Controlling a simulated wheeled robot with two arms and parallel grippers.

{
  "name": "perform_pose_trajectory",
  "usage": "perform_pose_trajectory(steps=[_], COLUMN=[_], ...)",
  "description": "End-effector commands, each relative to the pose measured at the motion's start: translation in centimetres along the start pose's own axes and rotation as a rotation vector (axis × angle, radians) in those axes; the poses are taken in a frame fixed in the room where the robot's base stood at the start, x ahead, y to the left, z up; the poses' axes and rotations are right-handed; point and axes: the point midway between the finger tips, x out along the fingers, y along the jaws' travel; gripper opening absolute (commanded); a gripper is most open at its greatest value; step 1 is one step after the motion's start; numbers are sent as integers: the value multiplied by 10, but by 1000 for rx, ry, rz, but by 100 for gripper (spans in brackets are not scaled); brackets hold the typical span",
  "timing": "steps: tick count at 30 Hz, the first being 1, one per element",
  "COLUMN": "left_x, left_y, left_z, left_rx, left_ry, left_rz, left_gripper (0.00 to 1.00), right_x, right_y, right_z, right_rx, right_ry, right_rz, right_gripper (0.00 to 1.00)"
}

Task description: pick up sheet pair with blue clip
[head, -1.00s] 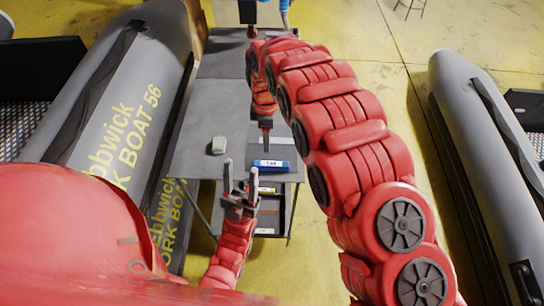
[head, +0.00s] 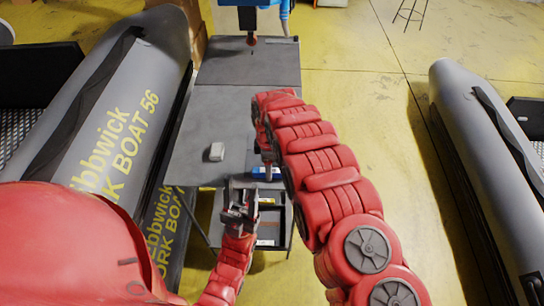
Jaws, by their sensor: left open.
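A blue clip (head: 262,173) lies at the front edge of the grey table (head: 225,115). The sheets it would hold are too small and too covered to make out. My right arm reaches in from the lower right, and its gripper (head: 268,166) points down at the blue clip, covering part of it. I cannot tell whether its jaws touch the clip. My left gripper (head: 241,188) is open and empty, pointing up in front of the table edge, a little left of the clip.
A small light grey block (head: 217,151) lies on the table left of the clip. An open shelf or drawer (head: 268,225) is below the table's front. Grey inflatable boats stand left (head: 115,95) and right (head: 490,150). Yellow floor (head: 370,110) is clear between table and right boat.

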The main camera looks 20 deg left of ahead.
Motion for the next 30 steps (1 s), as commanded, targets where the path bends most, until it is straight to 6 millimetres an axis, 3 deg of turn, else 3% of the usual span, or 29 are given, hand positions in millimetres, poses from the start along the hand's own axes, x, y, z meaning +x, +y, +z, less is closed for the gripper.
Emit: perform_pose_trajectory(steps=[4,13,24,30], left_x=[5,4,4,4], left_y=[0,0,0,0], left_z=[-1,-1,-1,-1], left_rx=[0,0,0,0], left_ry=[0,0,0,0], left_rz=[0,0,0,0], left_gripper=[50,50,50,50], right_x=[10,11,11,11], right_y=[-1,-1,-1,-1], right_z=[0,0,1,1], right_rx=[-1,0,0,0], right_ry=[-2,-1,-1,-1], right_rz=[-2,0,-1,-1], right_gripper=[68,66,0,0])
